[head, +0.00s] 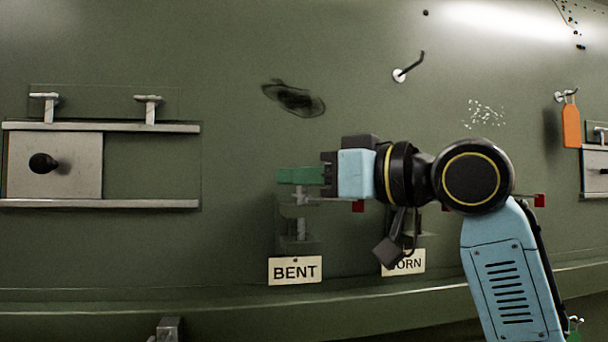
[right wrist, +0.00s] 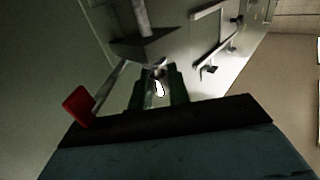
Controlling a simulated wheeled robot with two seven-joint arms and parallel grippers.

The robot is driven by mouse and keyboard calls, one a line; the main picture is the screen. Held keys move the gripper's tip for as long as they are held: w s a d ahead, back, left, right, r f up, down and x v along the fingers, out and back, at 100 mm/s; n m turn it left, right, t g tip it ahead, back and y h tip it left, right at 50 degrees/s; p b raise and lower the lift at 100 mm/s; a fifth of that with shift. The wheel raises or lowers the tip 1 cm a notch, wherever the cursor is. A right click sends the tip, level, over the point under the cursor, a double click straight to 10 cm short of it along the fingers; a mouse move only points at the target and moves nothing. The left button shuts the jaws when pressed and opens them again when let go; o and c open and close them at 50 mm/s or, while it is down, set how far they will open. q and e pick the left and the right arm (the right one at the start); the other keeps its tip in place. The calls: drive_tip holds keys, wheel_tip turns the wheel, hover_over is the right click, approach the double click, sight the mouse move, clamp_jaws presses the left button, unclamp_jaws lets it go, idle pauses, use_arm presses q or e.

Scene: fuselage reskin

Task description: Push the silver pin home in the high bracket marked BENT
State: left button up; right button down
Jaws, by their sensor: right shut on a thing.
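The BENT sign (head: 295,270) hangs on the green wall below a bracket (head: 286,243), whose surface is dull green and hard to pick out. My right gripper (head: 300,176) reaches in from the right at the bracket's top, its green fingers level. It is shut on the silver pin, whose shaft (head: 301,228) shows upright below the fingers. In the right wrist view a bright piece of the pin (right wrist: 159,88) shows between the green fingers, with a grey bracket part (right wrist: 145,46) beyond. The pin's top is hidden by the fingers, and I cannot tell its depth. My left gripper is not in view.
A second sign (head: 405,262), partly covered and ending in "ORN", is to the right, behind my arm. Red pieces (head: 358,206) show near my right gripper. A railed panel (head: 55,165) is at left, a hook (head: 410,68) above, an orange tag (head: 571,126) at right.

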drive_tip(key=shift+f, duration=0.25)
drive_tip(key=shift+r, duration=0.15)
drive_tip(key=shift+r+p, duration=2.6)
drive_tip(key=shift+r, duration=0.3)
drive_tip(key=shift+a+p, duration=0.1)
drive_tip(key=shift+p, duration=0.2)
drive_tip(key=shift+f+b, duration=1.9)
drive_tip(key=shift+f, duration=1.1)
drive_tip(key=shift+r, duration=0.2)
